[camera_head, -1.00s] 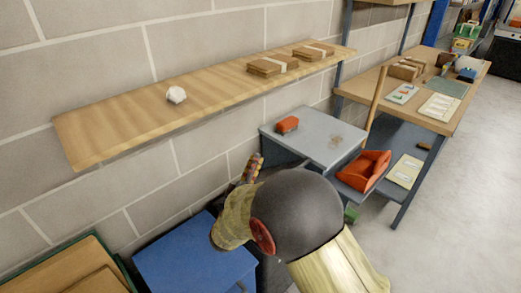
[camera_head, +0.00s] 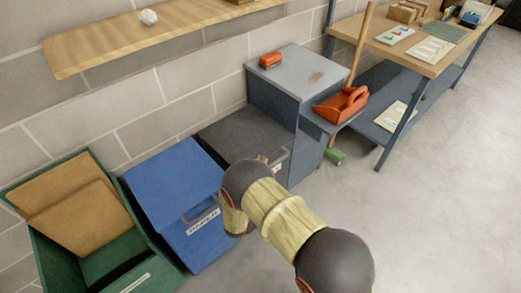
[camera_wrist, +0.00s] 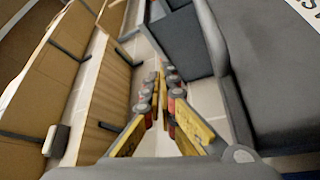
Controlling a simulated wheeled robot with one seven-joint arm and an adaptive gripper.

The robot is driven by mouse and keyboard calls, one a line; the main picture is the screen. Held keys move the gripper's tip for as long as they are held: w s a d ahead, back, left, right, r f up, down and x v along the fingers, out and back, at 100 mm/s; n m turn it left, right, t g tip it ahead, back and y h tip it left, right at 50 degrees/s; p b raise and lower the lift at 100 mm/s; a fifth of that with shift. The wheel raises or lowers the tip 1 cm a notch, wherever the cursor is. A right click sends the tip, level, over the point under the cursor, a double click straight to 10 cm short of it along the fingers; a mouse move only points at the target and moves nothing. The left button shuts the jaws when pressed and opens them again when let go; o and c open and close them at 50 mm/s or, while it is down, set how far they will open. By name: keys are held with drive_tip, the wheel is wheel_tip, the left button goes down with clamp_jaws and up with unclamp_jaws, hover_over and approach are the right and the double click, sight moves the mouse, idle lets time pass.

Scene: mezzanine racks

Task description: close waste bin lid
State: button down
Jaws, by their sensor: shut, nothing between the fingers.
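A dark grey waste bin stands between the blue bin and the grey cabinet in the head view. Its lid (camera_head: 240,132) appears to lie down over the top, but my arm hides part of its front edge, so I cannot tell if it is fully shut. A large dark grey panel (camera_wrist: 275,70) fills the right of the wrist view. My gripper (camera_wrist: 163,80) is shut and empty, its yellow fingers together. It is mostly hidden behind my wrist in the head view, near the front of the dark bin.
A blue bin (camera_head: 172,182) has its lid down. A green bin (camera_head: 100,262) is open with cardboard inside. A grey cabinet (camera_head: 292,70) holds a red object (camera_head: 270,59). A red tote (camera_head: 342,105) sits to its right. A wooden shelf (camera_head: 160,32) runs above. Floor at right is clear.

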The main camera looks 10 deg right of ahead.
wheel_tip(320, 180, down, 7)
drive_tip(key=m+h, duration=0.1)
drive_tip(key=shift+s+d+r+m, duration=0.2)
drive_tip(key=shift+s+m, duration=0.05)
drive_tip(key=shift+m, duration=0.15)
idle(0.3)
